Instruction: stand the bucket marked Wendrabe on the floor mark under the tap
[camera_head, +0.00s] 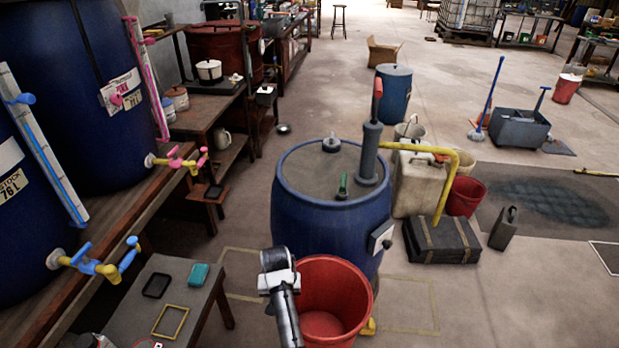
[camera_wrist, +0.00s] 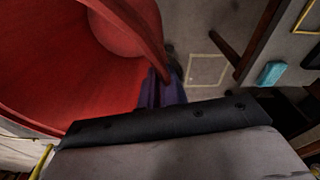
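A red bucket (camera_head: 345,285) is at the bottom centre of the head view, in front of a blue drum (camera_head: 330,220). No name is readable on it. My gripper (camera_head: 292,282) is at its left rim. In the wrist view the bucket (camera_wrist: 60,60) fills the upper left, and its rim runs between the dark purple fingers (camera_wrist: 162,92), which look closed on it. A pale square floor mark (camera_wrist: 207,66) shows beyond the fingers. Floor outlines show left (camera_head: 240,250) and right (camera_head: 436,300) of the drum. Taps are blue-yellow (camera_head: 100,264) and pink-yellow (camera_head: 178,160).
A low table (camera_head: 205,305) with a teal block (camera_head: 199,274) stands at left, near my gripper. Right of the drum are a white canister (camera_head: 415,185), a smaller red bucket (camera_head: 466,196) and a dark case (camera_head: 440,240). The floor at lower right is clear.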

